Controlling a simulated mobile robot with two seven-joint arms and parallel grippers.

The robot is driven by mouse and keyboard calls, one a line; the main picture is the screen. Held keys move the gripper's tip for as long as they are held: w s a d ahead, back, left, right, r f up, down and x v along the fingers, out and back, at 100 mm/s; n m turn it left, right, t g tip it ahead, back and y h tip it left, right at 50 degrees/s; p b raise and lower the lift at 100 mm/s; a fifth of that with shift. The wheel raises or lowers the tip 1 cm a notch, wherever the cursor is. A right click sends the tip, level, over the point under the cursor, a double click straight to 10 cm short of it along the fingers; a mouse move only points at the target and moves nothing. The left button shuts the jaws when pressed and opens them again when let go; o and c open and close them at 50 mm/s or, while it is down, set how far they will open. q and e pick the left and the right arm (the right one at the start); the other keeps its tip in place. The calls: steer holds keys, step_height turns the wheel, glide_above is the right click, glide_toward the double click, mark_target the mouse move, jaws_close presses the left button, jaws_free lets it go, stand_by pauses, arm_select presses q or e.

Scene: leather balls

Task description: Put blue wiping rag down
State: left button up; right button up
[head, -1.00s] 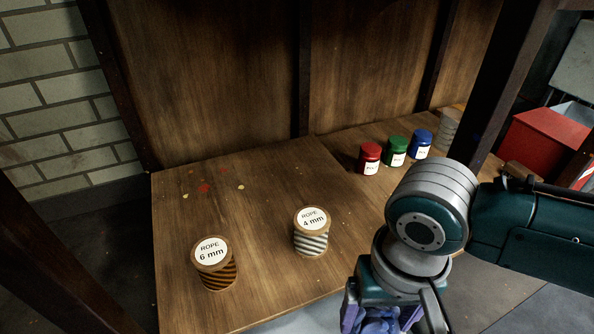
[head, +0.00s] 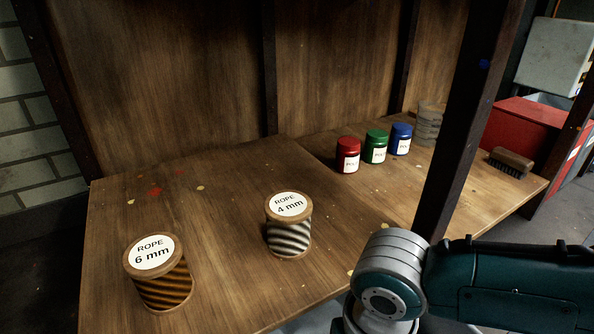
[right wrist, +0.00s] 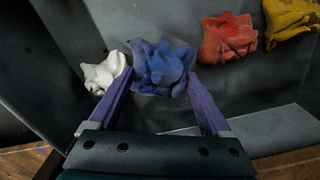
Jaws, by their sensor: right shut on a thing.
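The blue wiping rag (right wrist: 162,66) is a crumpled bundle between the purple fingertips of my right gripper (right wrist: 159,82) in the right wrist view. The gripper is shut on it. A dark grey surface lies behind the rag; I cannot tell whether the rag touches it. In the head view my right arm enters at the lower right, and its gripper is below the frame. My left gripper is in neither view.
A white rag (right wrist: 104,73), a red rag (right wrist: 228,38) and a yellow rag (right wrist: 289,18) show around the blue one. The wooden workbench (head: 222,288) bears two rope spools (head: 160,274), red, green and blue jars (head: 375,148) and a brush (head: 511,162). A dark post (head: 470,110) stands at its front.

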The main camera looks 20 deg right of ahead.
step_height(320, 180, down, 4)
steer(key=b, duration=0.3)
steer(key=shift+w+f+b, duration=0.15)
steer(key=shift+f+b, duration=0.05)
steer(key=shift+b, duration=0.2)
steer(key=shift+r, duration=0.15)
steer(key=o, duration=1.3)
